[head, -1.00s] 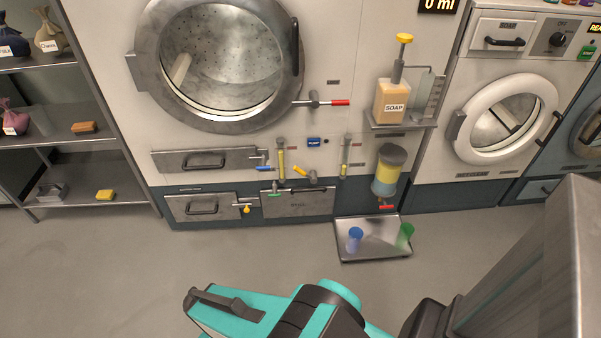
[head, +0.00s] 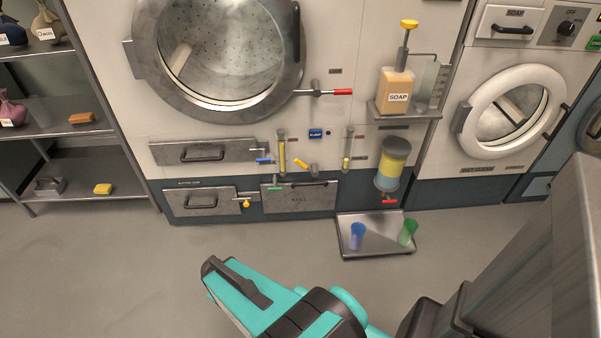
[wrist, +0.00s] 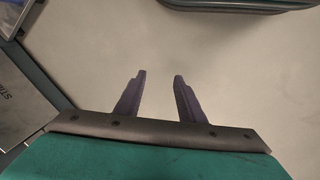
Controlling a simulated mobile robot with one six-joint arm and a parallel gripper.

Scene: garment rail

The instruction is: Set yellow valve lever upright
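The yellow valve lever (head: 300,162) is on the front of the big washing machine, below its round door. It leans up and to the left from a grey pivot (head: 313,170), so it is tilted, not upright. My gripper (wrist: 159,77) shows in the wrist view with its two dark fingers apart and nothing between them. Bare floor lies beyond the fingertips. It is well away from the lever, which I do not see in the wrist view. In the head view my teal arm is low in front of the machine, and the fingertips cannot be made out.
Red (head: 342,92), blue (head: 264,160) and green (head: 275,188) levers sit around the yellow one. A metal tray (head: 347,250) with a blue cup (head: 357,235) and a green cup (head: 408,231) stands on the floor. Shelves (head: 90,130) stand left. Floor in front is clear.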

